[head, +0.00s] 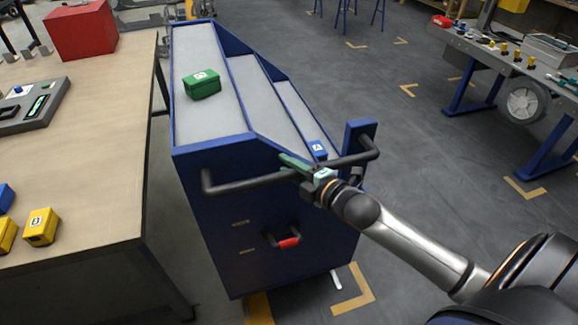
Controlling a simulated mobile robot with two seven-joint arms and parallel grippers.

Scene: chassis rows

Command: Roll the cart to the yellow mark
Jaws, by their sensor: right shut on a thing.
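The blue cart (225,222) with grey sloped shelves stands in the middle of the head view, beside the wooden table. Its black handle bar (245,184) runs across the near end. My right gripper (303,168) is shut on this handle, right of its middle. Yellow corner marks lie on the floor: one (357,290) is at the cart's near right foot, and a yellow patch (258,309) is partly hidden by the cart's near end. My left gripper is not in view.
A green box (202,85) and a small blue box (317,150) ride on the cart. The wooden table (100,180) stands close on the left. A workbench (490,62) stands at the upper right. Open floor (420,135) lies right of the cart, with more yellow corner marks (525,188).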

